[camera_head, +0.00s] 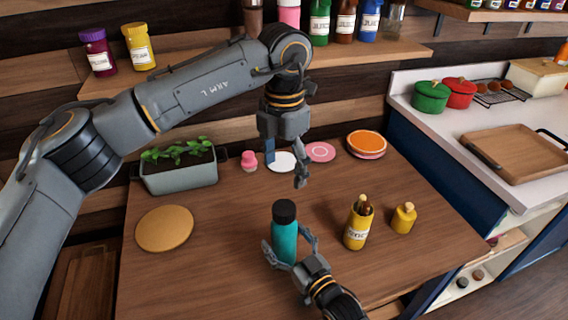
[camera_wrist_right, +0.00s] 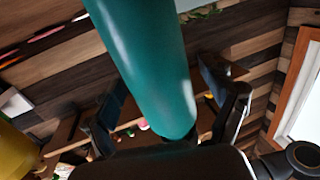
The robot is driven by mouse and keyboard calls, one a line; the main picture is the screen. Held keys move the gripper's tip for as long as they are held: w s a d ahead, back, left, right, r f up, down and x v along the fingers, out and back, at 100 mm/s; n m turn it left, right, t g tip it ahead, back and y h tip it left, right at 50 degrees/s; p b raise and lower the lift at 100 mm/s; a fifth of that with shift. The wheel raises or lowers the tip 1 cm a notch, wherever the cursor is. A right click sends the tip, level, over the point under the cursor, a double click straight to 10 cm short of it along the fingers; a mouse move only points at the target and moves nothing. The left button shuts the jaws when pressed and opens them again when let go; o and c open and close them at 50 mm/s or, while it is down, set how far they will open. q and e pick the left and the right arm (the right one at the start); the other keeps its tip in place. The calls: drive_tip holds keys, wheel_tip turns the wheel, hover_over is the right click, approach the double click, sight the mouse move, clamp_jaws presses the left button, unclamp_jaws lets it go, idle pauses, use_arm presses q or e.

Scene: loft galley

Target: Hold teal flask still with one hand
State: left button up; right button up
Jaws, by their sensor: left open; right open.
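The teal flask (camera_head: 284,243) with a black cap stands upright on the wooden table. My right gripper (camera_head: 290,252) is low at the flask, with one finger on each side of it. In the right wrist view the flask (camera_wrist_right: 150,65) fills the space between the open fingers of my right gripper (camera_wrist_right: 168,100); whether either finger touches it I cannot tell. My left gripper (camera_head: 285,170) is open and empty, pointing down above the table behind the flask.
A round board (camera_head: 164,229), a planter (camera_head: 180,176), a pink item (camera_head: 249,161) and an orange-topped disc stack (camera_head: 366,145) lie around. The table's front left is clear.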

drive_tip(key=v, duration=1.2)
